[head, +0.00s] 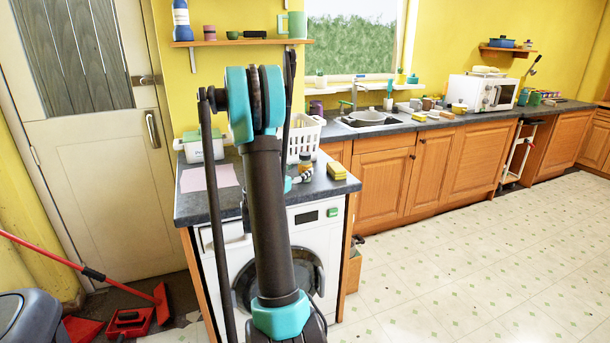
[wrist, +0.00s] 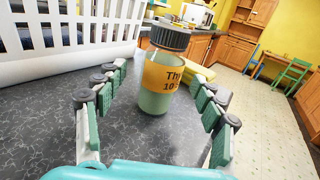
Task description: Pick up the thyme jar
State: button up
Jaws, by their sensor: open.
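The thyme jar (wrist: 155,98) is a small clear jar with green contents, a dark ridged cap and an orange label reading "Thy". It stands upright on the dark speckled worktop (wrist: 50,130). My gripper (wrist: 160,84) is open, with its green-padded fingers on either side of the jar in the wrist view. A gap shows between the jar and each finger, so neither appears to touch it. In the head view the jar (head: 306,160) is small, and my gripper (head: 294,181) beside it is partly hidden by my arm.
A white basket (wrist: 70,45) stands just behind and left of the jar. A yellow sponge (head: 337,170) lies to its right, near the worktop edge. A pink sheet (head: 209,177) and a white tub (head: 205,147) are at the left. The washing machine (head: 306,232) is below.

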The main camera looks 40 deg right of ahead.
aim_at(301, 168)
jog(key=x, duration=0.4)
jog(key=shift+d, duration=0.1)
jog(key=shift+s, duration=0.1)
jog(key=c, duration=1.3)
jog(key=shift+c, duration=0.2)
jog(key=shift+r, duration=0.1)
